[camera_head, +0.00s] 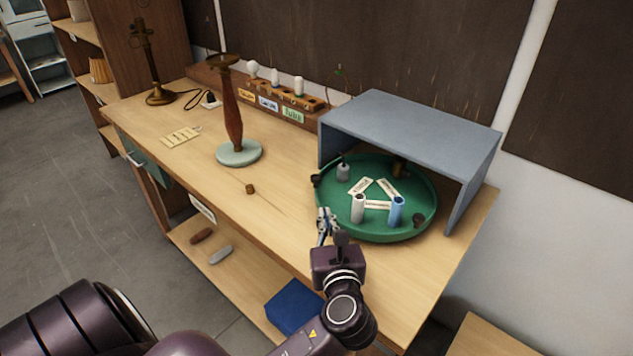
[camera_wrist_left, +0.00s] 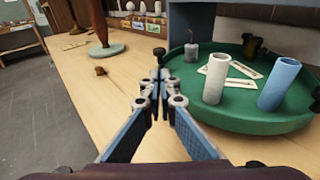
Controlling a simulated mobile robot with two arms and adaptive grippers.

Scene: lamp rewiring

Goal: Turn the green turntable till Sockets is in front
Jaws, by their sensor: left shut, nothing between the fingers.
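The green turntable (camera_head: 387,232) stands on the bench, partly under a grey hood. Three pale label cards (camera_head: 377,205) lie in its middle; I cannot read their words. A white cylinder (camera_head: 358,209) and a blue cylinder (camera_head: 396,212) stand on its front part. A small grey item (camera_head: 343,172) stands at its back left, and dark knobs (camera_head: 316,181) sit on its rim. My left gripper (camera_head: 324,213) is shut and empty at the turntable's front left edge. In the left wrist view its fingertips (camera_wrist_left: 160,85) are beside the green rim (camera_wrist_left: 235,122); contact is unclear. My right gripper is out of view.
The grey hood (camera_head: 410,120) covers the turntable's back. A lamp column on a pale round base (camera_head: 239,153) stands to the left, with a small brown piece (camera_head: 250,189) nearby. A wooden rack (camera_head: 290,98) holds bulbs. The bench front left of the gripper is mostly clear.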

